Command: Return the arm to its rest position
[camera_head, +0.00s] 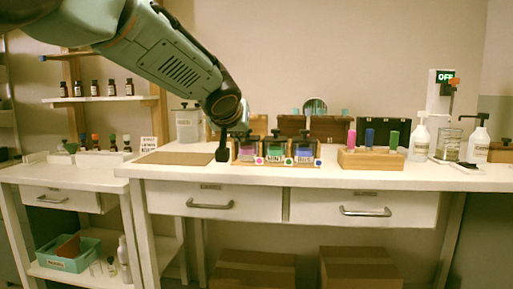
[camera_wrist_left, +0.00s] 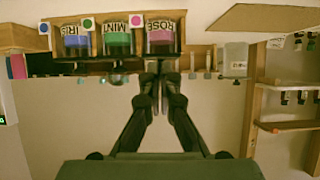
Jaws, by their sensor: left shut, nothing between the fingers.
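My left arm reaches in from the upper left in the head view, over the white table (camera_head: 400,175). My left gripper (camera_head: 222,154) points down, just left of the row of bottles; its fingers are dark and small there. In the left wrist view, which is upside down, the gripper (camera_wrist_left: 160,76) has its fingers together with nothing between them. The pink ROSE bottle (camera_head: 247,149), green MINT bottle (camera_head: 275,149) and blue IRIS bottle (camera_head: 305,149) stand in a wooden rack. My right gripper is not in view.
A brown mat (camera_head: 175,158) lies left of the gripper. A wooden block (camera_head: 370,160) with pink, blue and green vials stands right of the rack. White pump bottles (camera_head: 419,141) and a glass beaker (camera_head: 448,145) stand farther right. Wall shelves (camera_head: 95,99) hold small dark bottles.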

